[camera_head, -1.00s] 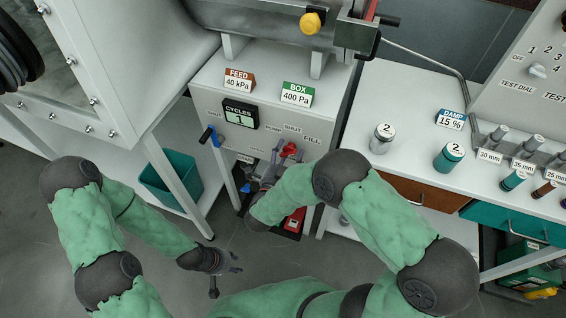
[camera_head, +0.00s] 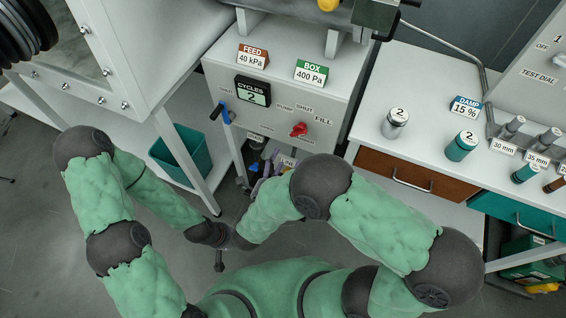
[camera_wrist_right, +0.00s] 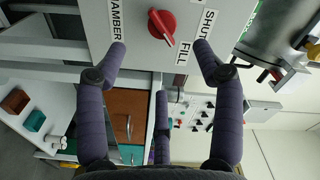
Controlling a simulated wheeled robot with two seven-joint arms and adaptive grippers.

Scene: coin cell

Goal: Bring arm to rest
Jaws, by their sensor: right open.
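My right arm reaches across the front of the grey panel cabinet (camera_head: 335,95). Its purple-fingered right gripper (camera_head: 270,163) is partly hidden behind the forearm, below the red knob (camera_head: 299,130). In the right wrist view my right gripper (camera_wrist_right: 160,65) has its three fingers spread, with nothing between them. The red knob (camera_wrist_right: 162,25) is beyond the fingertips, apart from them, near the SHUT and FILL labels. My left arm hangs bent on the left; its gripper (camera_head: 219,262) is low over the floor, mostly hidden near my right arm.
The CYCLES display (camera_head: 252,91) reads 2. A blue-handled lever (camera_head: 225,115) is left of the knob. On the right counter are a silver canister (camera_head: 395,123) and a teal canister (camera_head: 461,146). Floor is clear at lower left.

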